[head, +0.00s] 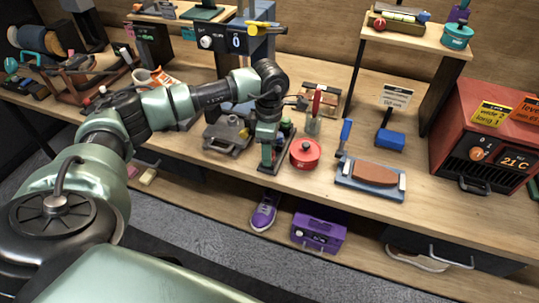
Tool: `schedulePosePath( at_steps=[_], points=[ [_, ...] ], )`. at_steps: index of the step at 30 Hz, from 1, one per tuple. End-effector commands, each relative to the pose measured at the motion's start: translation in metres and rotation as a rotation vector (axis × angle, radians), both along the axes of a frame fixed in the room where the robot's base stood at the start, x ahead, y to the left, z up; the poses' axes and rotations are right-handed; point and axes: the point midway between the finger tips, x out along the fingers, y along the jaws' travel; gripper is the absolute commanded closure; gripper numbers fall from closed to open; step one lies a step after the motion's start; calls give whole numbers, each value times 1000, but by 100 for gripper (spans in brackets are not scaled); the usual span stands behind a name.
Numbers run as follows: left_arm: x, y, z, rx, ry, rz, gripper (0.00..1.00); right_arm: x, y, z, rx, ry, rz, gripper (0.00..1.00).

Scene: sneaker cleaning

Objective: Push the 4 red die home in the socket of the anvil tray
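My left arm reaches in from the left and bends down at the wrist, with the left gripper (267,148) low over a small dark tray (286,146) on the bench, which may be the anvil tray. The gripper and wrist cover much of this tray, and its socket cannot be made out. I cannot pick out a red die marked 4; it may be hidden by the gripper. Whether the fingers are open or shut is too small to tell. My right gripper is not in view.
A round red tin (305,154) stands close right of the tray. A grey metal case (228,135) is on its left. A red-handled tool (317,103) stands behind. A whetstone (374,174) on a blue base and a red oven (485,140) are farther right.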

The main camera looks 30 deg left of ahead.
Motion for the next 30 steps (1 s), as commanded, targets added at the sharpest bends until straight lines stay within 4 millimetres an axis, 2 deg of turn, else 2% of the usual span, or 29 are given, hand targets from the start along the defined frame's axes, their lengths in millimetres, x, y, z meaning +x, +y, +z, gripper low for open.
schedulePosePath(
  at_steps=[1, 4, 5, 14, 20, 26, 30],
  points=[
    [0, 0, 0, 0, 0, 0, 68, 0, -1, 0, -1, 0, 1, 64],
    [0, 0, 0, 0, 0, 0, 96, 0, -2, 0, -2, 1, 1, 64],
    [0, 0, 0, -1, 0, 0, 100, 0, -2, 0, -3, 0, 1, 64],
    [0, 0, 2, -1, -1, 0, 100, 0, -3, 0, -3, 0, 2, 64],
    [1, 0, 15, -1, -3, 0, 100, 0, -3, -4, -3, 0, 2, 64],
    [2, 0, 54, -1, -8, 0, 100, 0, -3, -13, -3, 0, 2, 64],
    [2, -1, 96, -2, -9, -1, 100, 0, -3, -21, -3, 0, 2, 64]
  ],
)
